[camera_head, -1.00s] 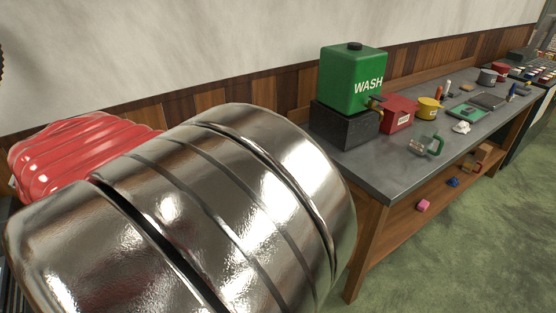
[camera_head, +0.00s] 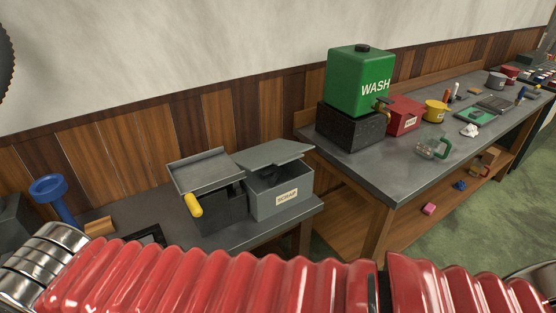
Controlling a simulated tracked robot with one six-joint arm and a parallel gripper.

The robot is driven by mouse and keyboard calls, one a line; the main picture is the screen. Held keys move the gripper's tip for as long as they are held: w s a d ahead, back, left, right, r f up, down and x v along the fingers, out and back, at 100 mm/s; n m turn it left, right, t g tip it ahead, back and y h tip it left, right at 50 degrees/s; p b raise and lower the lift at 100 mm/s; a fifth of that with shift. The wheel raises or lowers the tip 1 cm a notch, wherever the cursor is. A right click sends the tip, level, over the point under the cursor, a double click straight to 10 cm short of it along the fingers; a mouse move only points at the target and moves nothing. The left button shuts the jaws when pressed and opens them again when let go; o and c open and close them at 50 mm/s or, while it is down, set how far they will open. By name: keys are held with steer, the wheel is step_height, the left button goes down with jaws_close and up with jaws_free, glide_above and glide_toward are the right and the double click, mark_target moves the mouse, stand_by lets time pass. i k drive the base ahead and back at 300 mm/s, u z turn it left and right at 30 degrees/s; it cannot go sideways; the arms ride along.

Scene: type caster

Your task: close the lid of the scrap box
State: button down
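The scrap box (camera_head: 265,203) is a grey box with a small label reading SCRAP. It stands at the right end of the lower grey bench, left of the taller workbench. Its flat grey lid (camera_head: 272,154) is raised at a tilt, with a dark gap showing between lid and box. My gripper is not in view. Only my red ribbed arm and its metal parts show across the bottom of the picture, in front of the bench.
A dark box with a raised tray-like top and yellow handle (camera_head: 194,205) stands close left of the scrap box. A blue funnel-shaped thing (camera_head: 53,196) is farther left. The taller workbench (camera_head: 385,183) holds a green WASH tank (camera_head: 359,82), a red box (camera_head: 404,116) and a mug (camera_head: 433,146).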

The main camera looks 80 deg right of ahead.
mark_target(279, 152)
steer(key=z, duration=1.4)
steer(key=k, duration=0.15)
steer(key=z, duration=0.15)
